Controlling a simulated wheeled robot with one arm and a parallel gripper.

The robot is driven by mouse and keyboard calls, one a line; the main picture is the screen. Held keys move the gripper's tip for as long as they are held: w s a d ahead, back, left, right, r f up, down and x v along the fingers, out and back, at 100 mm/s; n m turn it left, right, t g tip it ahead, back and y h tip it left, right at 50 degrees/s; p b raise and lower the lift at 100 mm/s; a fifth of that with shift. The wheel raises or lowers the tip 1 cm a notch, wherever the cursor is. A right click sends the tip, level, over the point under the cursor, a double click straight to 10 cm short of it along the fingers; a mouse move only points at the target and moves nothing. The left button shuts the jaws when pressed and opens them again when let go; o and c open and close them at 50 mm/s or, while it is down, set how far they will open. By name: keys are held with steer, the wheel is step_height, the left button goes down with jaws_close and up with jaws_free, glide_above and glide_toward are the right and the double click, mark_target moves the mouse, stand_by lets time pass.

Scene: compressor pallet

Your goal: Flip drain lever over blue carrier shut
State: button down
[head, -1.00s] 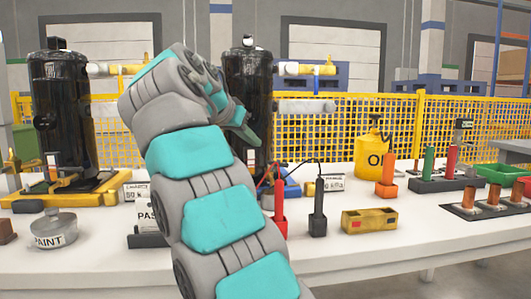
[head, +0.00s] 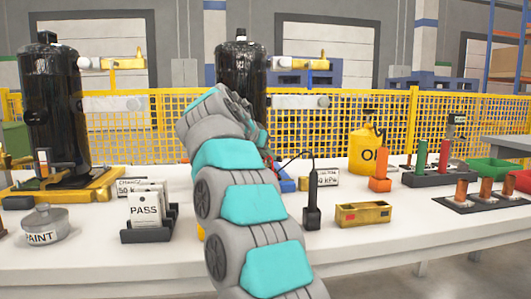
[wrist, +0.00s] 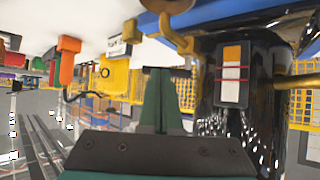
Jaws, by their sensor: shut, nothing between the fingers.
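The black compressor (head: 241,75) stands in the middle of the bench, partly behind my arm. The blue carrier (head: 287,185) shows only as a small corner beside my arm. In the wrist view the scene is turned over, with the blue carrier (wrist: 235,12) along the top and the compressor (wrist: 262,70) at right. My gripper (wrist: 158,72) is shut and empty, apart from the fitting. In the head view my arm hides the gripper and drain lever.
A second compressor (head: 52,105) stands on a yellow carrier (head: 75,190) at left. A PASS card rack (head: 148,235), paint tin (head: 44,227), black probe holder (head: 312,215), brass block (head: 363,214) and yellow oil can (head: 364,152) stand around. The front bench edge is clear.

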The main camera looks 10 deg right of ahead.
steer(key=shift+d+n+t+y+b, duration=0.4)
steer(key=shift+n+y, duration=0.2)
steer(key=shift+n, duration=0.2)
stand_by(0.4)
steer(key=n+y+p, duration=0.1)
steer(key=n, duration=0.1)
steer(key=w+d+n+t+y+p, duration=0.1)
steer(key=y+p, duration=0.1)
steer(key=d+n+y+p, duration=0.1)
steer(key=n+y+p, duration=0.1)
steer(key=shift+w+d+r+n+t, duration=0.1)
steer(key=shift+w+n+t, duration=0.1)
steer(key=shift+n+t, duration=0.15)
steer(key=shift+a, duration=0.2)
steer(key=shift+s+a+b, duration=0.1)
steer(key=shift+a+b, duration=0.3)
steer(key=shift+a, duration=0.3)
